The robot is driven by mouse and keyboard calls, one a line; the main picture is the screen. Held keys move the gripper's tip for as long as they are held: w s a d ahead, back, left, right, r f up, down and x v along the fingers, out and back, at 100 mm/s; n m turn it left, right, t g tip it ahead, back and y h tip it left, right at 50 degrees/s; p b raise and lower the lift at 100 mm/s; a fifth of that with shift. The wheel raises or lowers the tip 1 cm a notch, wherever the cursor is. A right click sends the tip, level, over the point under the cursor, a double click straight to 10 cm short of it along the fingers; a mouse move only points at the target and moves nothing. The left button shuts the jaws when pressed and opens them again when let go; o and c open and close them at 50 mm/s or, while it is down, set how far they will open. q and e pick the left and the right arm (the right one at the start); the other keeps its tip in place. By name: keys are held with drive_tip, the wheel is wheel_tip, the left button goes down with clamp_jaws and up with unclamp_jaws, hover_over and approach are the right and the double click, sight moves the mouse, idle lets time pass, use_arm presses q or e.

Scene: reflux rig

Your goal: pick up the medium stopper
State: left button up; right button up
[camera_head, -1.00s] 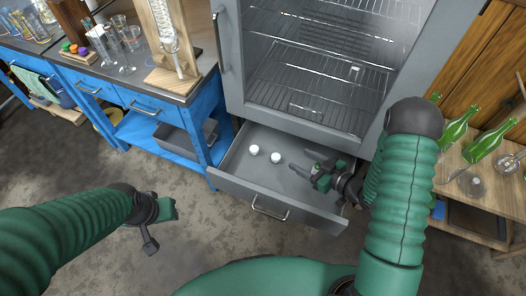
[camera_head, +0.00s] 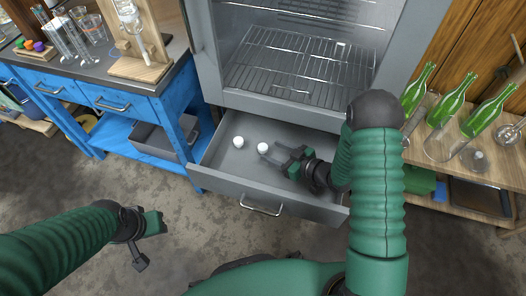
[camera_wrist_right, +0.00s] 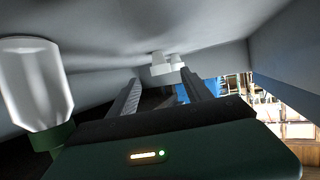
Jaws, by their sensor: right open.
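Two small white stoppers lie in the open grey drawer in the head view, the left one (camera_head: 238,142) and the right one (camera_head: 262,147). I cannot tell by size which is the medium one. My right gripper (camera_head: 273,156) is open and empty inside the drawer, its fingertips just right of the right stopper. In the right wrist view two white shapes, likely the stoppers (camera_wrist_right: 164,70), show beyond and between the fingertips (camera_wrist_right: 161,80). My left gripper (camera_head: 148,238) hangs over the floor at the left, away from the drawer; its jaw state is unclear.
The drawer front (camera_head: 262,196) and side walls surround the right gripper. The oven with wire racks (camera_head: 300,75) stands open above it. A blue bench (camera_head: 110,98) with glassware is at left. A wooden shelf with green bottles (camera_head: 445,106) is at right.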

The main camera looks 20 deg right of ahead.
sight(265, 148)
drive_tip(key=b+x, duration=0.2)
drive_tip(key=x, duration=0.3)
drive_tip(key=shift+a+f, duration=0.15)
drive_tip(key=shift+w+a, duration=0.15)
drive_tip(key=shift+a, duration=0.05)
drive_tip(key=shift+d, duration=0.1)
clamp_jaws()
